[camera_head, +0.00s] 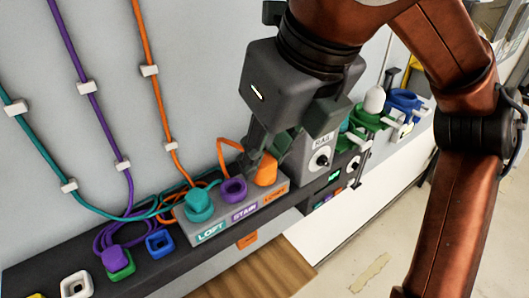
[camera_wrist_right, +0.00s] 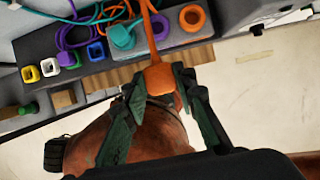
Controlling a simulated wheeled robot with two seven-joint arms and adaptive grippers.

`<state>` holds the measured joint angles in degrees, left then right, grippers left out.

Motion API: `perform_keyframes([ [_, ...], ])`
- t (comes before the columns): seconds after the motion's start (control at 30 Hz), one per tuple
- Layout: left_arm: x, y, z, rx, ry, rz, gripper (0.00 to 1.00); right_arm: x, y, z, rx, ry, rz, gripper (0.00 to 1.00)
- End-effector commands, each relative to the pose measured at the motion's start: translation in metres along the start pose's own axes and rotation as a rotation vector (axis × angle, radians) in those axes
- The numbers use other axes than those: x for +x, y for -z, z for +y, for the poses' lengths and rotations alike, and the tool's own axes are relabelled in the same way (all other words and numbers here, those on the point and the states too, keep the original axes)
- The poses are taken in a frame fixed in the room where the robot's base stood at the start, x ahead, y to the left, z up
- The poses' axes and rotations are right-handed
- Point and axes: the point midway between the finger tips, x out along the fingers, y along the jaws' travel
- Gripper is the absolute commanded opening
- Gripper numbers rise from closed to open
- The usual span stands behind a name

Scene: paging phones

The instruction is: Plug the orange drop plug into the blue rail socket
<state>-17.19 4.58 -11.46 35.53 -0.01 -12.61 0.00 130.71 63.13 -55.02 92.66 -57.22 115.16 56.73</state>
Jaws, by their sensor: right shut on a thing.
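The orange drop plug (camera_head: 266,170) is held in my right gripper (camera_head: 255,162), above the right end of the labelled grey block. In the right wrist view the plug (camera_wrist_right: 160,77) sits between the fingers of my right gripper (camera_wrist_right: 160,95), which are shut on it. Its orange cord trails back toward the wall. The plug is clear of the orange ring socket (camera_wrist_right: 193,17). The blue rail socket (camera_head: 160,243) is an empty square ring on the dark rail, left of the block. It also shows in the wrist view (camera_wrist_right: 96,50). My left gripper is not in view.
A teal plug (camera_head: 199,205) sits on the grey block (camera_head: 222,233) beside an empty purple ring (camera_head: 233,190). On the rail, a purple plug (camera_head: 117,262) sits at the green socket, left of blue; a white socket (camera_head: 76,285) is further left. Loose cords lie behind.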

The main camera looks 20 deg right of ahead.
Motion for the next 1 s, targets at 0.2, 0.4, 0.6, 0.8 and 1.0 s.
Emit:
perform_keyframes([
  [0.2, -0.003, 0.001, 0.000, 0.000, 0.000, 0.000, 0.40, 0.000, 0.000, 0.000, -0.001, 0.000, -0.001, 0.01],
  [0.4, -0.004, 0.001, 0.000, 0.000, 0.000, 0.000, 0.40, 0.000, -0.002, 0.003, -0.001, 0.000, 0.000, 0.01],
  [0.6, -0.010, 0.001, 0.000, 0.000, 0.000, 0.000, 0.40, 0.004, -0.011, 0.019, -0.003, 0.001, 0.002, 0.01],
  [0.8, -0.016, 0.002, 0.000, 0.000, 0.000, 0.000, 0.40, 0.007, -0.021, 0.035, -0.001, 0.000, 0.000, 0.01],
  [1.0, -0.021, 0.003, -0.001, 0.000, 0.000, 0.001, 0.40, 0.011, -0.030, 0.051, -0.002, 0.000, 0.001, 0.01],
])
